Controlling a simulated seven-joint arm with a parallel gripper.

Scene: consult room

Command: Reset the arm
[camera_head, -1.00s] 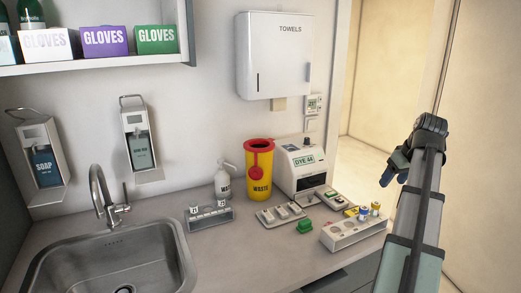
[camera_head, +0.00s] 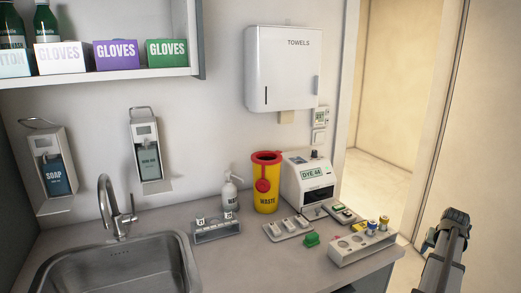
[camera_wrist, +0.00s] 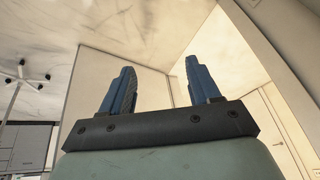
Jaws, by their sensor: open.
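My gripper shows in the wrist view (camera_wrist: 158,82) with its two blue fingers apart and nothing between them.
The counter (camera_head: 150,222) holds a sink (camera_head: 120,270), a yellow waste bin (camera_head: 266,190), a DYE 44 machine (camera_head: 308,185), a vial rack (camera_head: 360,246), a green item (camera_head: 311,240), and a small rack (camera_head: 217,232). A towel dispenser (camera_head: 283,75) hangs above. An open doorway is behind the arm.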

